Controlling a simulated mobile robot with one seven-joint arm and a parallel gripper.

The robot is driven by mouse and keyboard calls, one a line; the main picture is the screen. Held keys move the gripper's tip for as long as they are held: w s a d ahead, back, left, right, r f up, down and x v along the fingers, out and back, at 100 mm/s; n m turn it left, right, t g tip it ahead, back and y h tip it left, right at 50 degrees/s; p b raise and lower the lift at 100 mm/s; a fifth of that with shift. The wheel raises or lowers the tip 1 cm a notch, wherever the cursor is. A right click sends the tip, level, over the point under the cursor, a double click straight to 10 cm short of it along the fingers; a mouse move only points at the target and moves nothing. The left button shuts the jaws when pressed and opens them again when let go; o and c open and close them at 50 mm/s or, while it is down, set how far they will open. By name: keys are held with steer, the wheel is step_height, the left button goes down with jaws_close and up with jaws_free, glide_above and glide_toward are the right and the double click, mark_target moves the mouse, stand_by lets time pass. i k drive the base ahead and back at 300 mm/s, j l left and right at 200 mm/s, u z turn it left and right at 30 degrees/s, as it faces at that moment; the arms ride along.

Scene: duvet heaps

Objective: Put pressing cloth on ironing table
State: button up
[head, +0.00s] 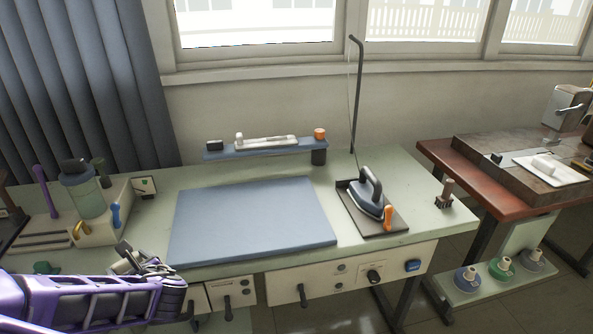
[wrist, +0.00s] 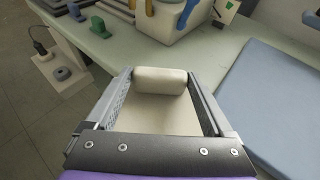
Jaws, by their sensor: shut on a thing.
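The pressing cloth (wrist: 160,82) appears to be the cream, padded-looking piece between my fingers in the wrist view; a flat cream part extends below its rounded end. My gripper (wrist: 160,76) is shut on it. In the head view, my gripper (head: 138,258) is at the lower left, over the front left edge of the ironing table (head: 390,162). The table is pale green with a flat blue-grey pad (head: 250,222) on top. The pad lies to the right of my gripper and is empty.
An iron (head: 368,195) stands on a dark rest right of the pad. A blue shelf (head: 265,149) with small items is behind the pad. A bottle caddy (head: 100,228) stands at the left. A brown bench (head: 490,190) is at the right.

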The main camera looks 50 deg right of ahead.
mark_target(408, 188)
steer(key=k+l+z, duration=0.1)
steer(key=k+z, duration=0.25)
steer(key=k, duration=0.15)
steer(key=z, duration=2.25)
steer(key=i+l+z, duration=0.3)
steer(key=i+l, duration=0.15)
steer(key=l, duration=0.1)
